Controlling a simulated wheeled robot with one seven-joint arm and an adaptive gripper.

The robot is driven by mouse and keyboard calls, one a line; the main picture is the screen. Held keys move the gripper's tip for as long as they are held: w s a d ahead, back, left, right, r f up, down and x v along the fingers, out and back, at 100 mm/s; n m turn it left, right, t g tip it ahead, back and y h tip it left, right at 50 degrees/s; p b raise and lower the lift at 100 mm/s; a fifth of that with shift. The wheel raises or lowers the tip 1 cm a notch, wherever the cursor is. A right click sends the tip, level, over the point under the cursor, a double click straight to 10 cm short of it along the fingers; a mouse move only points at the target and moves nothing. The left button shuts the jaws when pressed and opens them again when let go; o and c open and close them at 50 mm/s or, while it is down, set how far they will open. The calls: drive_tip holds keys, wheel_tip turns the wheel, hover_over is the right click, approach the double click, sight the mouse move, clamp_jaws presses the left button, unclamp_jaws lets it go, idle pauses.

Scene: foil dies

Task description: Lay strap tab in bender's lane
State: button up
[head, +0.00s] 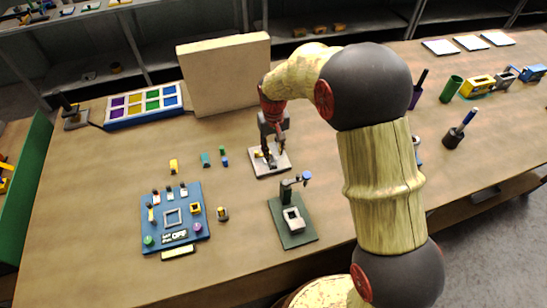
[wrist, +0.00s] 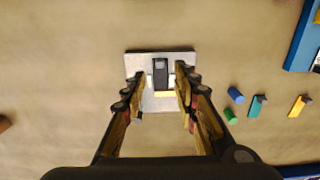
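My gripper (head: 273,145) points down over a small pale plate (head: 284,168) near the middle of the table. In the wrist view its fingers (wrist: 161,92) are apart, one on each side of a dark upright block (wrist: 160,72) on the plate (wrist: 145,63). A small yellow piece (wrist: 163,94) shows between the fingers, at the block's near side. I cannot tell whether this piece is the strap tab or part of the fixture, nor whether a finger touches it. The plate with the block may be the bender; its lane is not clearly visible.
A green-based press-like device (head: 293,236) stands just nearer. A blue board (head: 178,245) with several small parts lies to the left. Small green, blue and yellow pieces (head: 206,160) lie between. A beige panel (head: 225,75) and coloured tray (head: 143,105) stand behind.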

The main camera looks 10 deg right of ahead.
drive_tip(key=s+d+r+t, duration=0.1)
drive_tip(key=s+d+r, duration=0.2)
drive_tip(key=s+r, duration=0.3)
drive_tip(key=s+d+r+m+t, duration=0.1)
drive_tip(key=s+d+r, duration=0.15)
drive_tip(key=r, duration=0.65)
drive_tip(key=s+d+r+t, duration=0.1)
drive_tip(key=s+d+r, duration=0.1)
drive_tip(key=s+r, duration=0.4)
drive_tip(key=s+d+r+t, duration=0.1)
drive_tip(key=s+d+r, duration=0.1)
drive_tip(key=s, duration=0.6)
drive_tip(key=s+d+r+m+t, duration=0.1)
drive_tip(key=s+d+r, duration=0.1)
drive_tip(key=s, duration=0.5)
drive_tip(key=shift+s+d+t+p, duration=0.3)
drive_tip(key=shift+s+p, duration=0.05)
drive_tip(key=shift+s, duration=0.05)
wheel_tip(320, 180, down, 2)
drive_tip(key=shift+f+b, duration=0.1)
drive_tip(key=shift+b, duration=1.05)
